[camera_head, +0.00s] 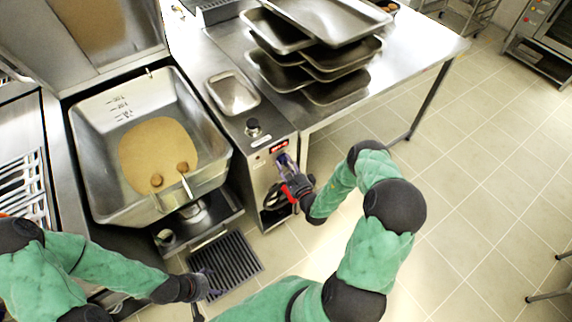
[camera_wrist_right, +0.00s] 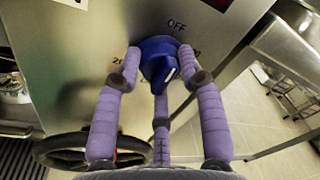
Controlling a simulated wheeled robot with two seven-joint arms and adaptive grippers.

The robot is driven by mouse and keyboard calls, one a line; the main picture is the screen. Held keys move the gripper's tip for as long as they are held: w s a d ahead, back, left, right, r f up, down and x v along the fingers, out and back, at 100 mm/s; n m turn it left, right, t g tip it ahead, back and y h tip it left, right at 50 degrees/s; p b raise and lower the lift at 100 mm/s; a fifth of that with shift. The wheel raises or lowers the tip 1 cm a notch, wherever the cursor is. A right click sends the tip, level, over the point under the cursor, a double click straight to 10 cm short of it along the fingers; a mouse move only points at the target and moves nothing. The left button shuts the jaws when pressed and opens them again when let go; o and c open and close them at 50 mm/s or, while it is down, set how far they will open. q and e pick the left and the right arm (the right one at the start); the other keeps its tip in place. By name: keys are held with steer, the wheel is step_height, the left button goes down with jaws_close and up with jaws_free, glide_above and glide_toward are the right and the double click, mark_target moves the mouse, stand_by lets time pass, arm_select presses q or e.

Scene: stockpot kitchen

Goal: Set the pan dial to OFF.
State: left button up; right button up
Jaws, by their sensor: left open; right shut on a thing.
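The pan dial (camera_wrist_right: 158,58) is a blue knob on the front of the steel control panel. The label OFF (camera_wrist_right: 177,26) is printed above it. The white pointer mark on the knob is toward its lower right, away from OFF. My right gripper (camera_wrist_right: 160,68) is shut on the dial, its purple fingers around the knob from both sides and below. In the head view my right gripper (camera_head: 288,178) is at the panel front, mostly hiding the dial. My left gripper (camera_head: 203,288) is open and empty, low over the dark floor grate.
A tilting pan (camera_head: 88,130) holding brown liquid stands left of the panel. A dark handwheel (camera_wrist_right: 75,150) sits below the dial. A black knob (camera_head: 253,127) is on the panel top. Stacked trays (camera_head: 320,58) lie on the steel table behind.

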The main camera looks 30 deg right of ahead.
steer(key=o, duration=1.1)
steer(key=shift+o, duration=0.2)
steer(key=shift+s, duration=0.1)
steer(key=s, duration=1.1)
steer(key=shift+s+a, duration=0.3)
steer(key=shift+s, duration=0.1)
